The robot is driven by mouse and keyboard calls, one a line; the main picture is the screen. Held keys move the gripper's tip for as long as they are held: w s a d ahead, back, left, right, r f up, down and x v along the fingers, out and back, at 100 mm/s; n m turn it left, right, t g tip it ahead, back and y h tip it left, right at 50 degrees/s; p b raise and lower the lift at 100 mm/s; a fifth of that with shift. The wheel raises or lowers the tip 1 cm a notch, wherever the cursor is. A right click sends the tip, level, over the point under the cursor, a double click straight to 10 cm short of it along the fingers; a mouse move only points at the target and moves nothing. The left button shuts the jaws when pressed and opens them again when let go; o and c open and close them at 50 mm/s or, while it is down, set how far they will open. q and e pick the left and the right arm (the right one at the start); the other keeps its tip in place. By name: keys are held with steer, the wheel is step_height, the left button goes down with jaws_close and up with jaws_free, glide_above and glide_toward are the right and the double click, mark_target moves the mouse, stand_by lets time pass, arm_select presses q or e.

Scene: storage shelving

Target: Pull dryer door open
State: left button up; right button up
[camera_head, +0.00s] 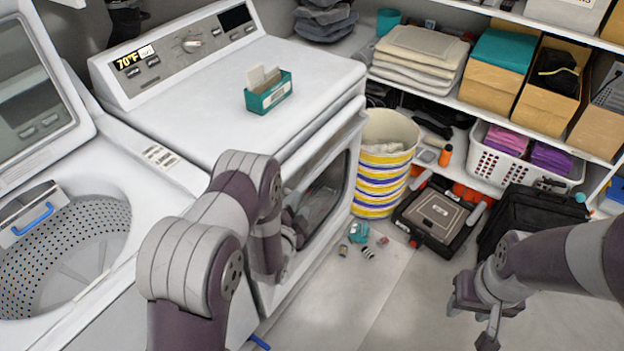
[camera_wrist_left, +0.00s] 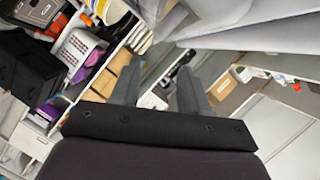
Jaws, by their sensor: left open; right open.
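The white dryer (camera_head: 312,82) stands at the left centre in the head view. Its door (camera_head: 333,200), with a dark window, is on the front side facing the floor. I cannot tell whether the door is fully closed or ajar. My left arm reaches in front of the dryer, with its wrist close to the door; its gripper is mostly hidden there. In the left wrist view my left gripper (camera_wrist_left: 160,88) has two grey fingers apart with nothing between them. My right gripper (camera_head: 475,322) is at the lower right over the floor, open and empty, away from the dryer.
An open washer (camera_head: 150,225) is at left. A green box (camera_head: 268,92) sits on the dryer. A striped basket (camera_head: 385,165) stands just past the door, with a black-and-orange case (camera_head: 436,215) beside it.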

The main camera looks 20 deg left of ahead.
mark_target(307, 185)
arm_select(q)
steer(key=x, duration=0.9)
steer(key=shift+w+a+f, duration=0.15)
steer(key=shift+a+f, duration=0.05)
steer(key=shift+f, duration=0.15)
steer(key=shift+w, duration=0.65)
steer(key=shift+w+f, duration=0.15)
steer(key=shift+w, duration=0.1)
steer(key=shift+s, duration=0.1)
jaws_close()
